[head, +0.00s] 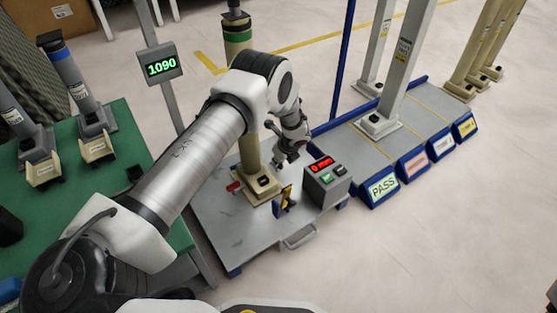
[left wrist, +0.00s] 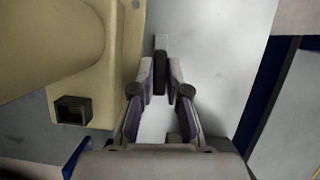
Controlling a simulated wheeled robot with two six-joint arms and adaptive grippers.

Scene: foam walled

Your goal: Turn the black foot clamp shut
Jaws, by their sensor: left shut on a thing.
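The black foot clamp (left wrist: 161,76) shows in the left wrist view as a short dark bar with a grey end, beside the beige foot of a column. My left gripper (left wrist: 160,82) is shut on it, one finger on each side. In the head view my left gripper (head: 284,158) reaches down at the right of the beige column (head: 250,152), whose foot (head: 263,187) stands on the grey test plate (head: 220,230). The clamp cannot be made out there behind the fingers. A red clamp handle (head: 233,186) lies left of the foot. My right gripper is out of view.
A control box (head: 327,182) with a red readout stands right of the foot, close to a small yellow and black part (head: 287,195). A green table (head: 115,155) with columns is left; labelled lanes (head: 384,188) are right.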

